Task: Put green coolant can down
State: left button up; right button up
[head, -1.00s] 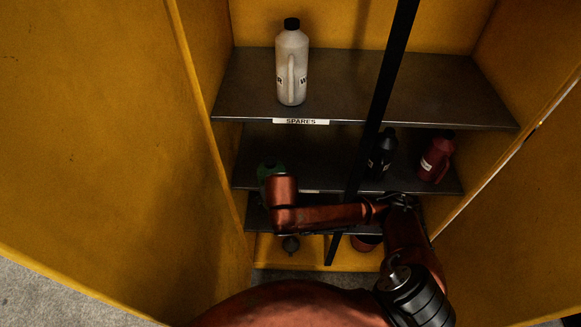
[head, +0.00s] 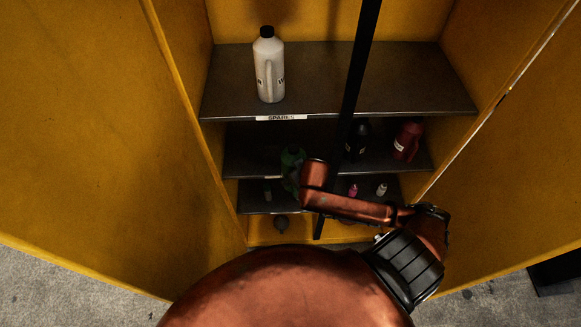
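The green coolant can (head: 291,157) is at the middle shelf (head: 245,157), left of the black post. Its lower right part is hidden behind the wrist of my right arm, and I cannot tell whether it rests on the shelf. That arm reaches in from the lower right, with its copper wrist link against the can in the picture. The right gripper's fingers are hidden behind this link, so its hold on the can does not show. My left gripper is not in view.
A white bottle (head: 269,70) stands on the top shelf (head: 350,80), labelled SPARES. A black bottle (head: 357,138) and a red jug (head: 408,140) stand right on the middle shelf. A black post (head: 357,85) crosses the opening. Small bottles (head: 382,189) stand on the lower shelf.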

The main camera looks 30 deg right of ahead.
jog(key=w+d+f+p, duration=0.1)
jog(key=w+d+p, duration=0.1)
jog(key=w, duration=0.6)
jog(key=w+d+f+p, duration=0.2)
jog(key=w, duration=0.5)
jog(key=shift+w, duration=0.4)
jog(key=shift+f, duration=0.2)
jog(key=o, duration=2.1)
jog(key=shift+s+f, duration=0.1)
jog(key=v, duration=1.2)
jog(key=shift+b, duration=0.45)
